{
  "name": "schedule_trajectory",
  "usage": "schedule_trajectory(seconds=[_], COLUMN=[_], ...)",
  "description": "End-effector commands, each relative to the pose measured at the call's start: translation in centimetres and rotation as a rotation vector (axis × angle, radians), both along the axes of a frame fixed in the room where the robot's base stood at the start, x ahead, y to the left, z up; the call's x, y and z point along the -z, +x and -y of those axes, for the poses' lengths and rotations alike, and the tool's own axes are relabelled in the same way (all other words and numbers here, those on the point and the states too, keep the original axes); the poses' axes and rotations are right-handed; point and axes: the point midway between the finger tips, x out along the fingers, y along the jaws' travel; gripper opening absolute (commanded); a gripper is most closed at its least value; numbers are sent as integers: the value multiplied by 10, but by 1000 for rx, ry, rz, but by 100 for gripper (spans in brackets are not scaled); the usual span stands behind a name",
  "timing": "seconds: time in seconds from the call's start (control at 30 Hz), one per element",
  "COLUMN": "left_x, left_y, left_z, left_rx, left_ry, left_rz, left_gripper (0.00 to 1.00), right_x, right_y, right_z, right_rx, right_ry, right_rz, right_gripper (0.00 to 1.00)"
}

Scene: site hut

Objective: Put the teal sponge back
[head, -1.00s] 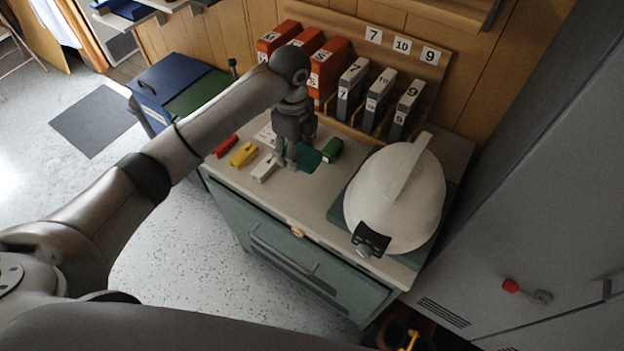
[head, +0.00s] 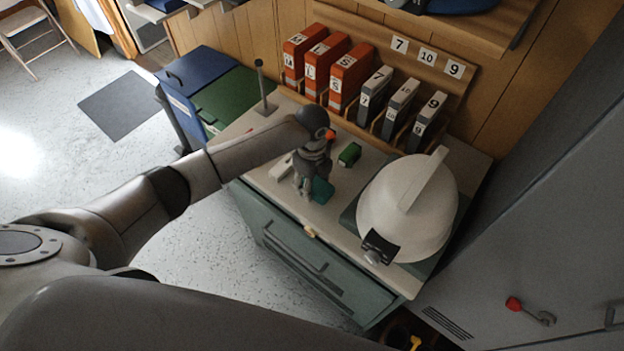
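The teal sponge (head: 322,190) shows at the right side of my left gripper (head: 308,193), over the front part of the grey cabinet top (head: 345,218). The gripper points down, and its fingers look closed on the sponge's near side, partly covering it. I cannot tell whether the sponge touches the top or hangs just above it. My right gripper is not in the picture.
A green block (head: 349,154) lies behind the sponge and a white block (head: 281,168) lies left of the gripper. Orange binders (head: 350,78) and grey binders (head: 402,105) line the back.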

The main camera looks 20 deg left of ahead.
Motion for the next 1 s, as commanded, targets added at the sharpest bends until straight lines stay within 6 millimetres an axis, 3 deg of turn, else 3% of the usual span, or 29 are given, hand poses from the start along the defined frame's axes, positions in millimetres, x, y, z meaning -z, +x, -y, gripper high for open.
schedule_trajectory(seconds=[0.27,0.3,0.47,0.8,1.0], left_x=[3,4,3,1,-20], left_y=[0,0,0,0,1], left_z=[0,0,0,0,1], left_rx=[0,0,0,0,2], left_ry=[0,0,0,0,-2], left_rz=[-1,0,0,0,2], left_gripper=[32,52,73,73,73], right_x=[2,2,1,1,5], right_y=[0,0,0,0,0], right_z=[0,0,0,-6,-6], right_rx=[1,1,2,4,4], right_ry=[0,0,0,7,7], right_rz=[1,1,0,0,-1], right_gripper=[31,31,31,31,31])
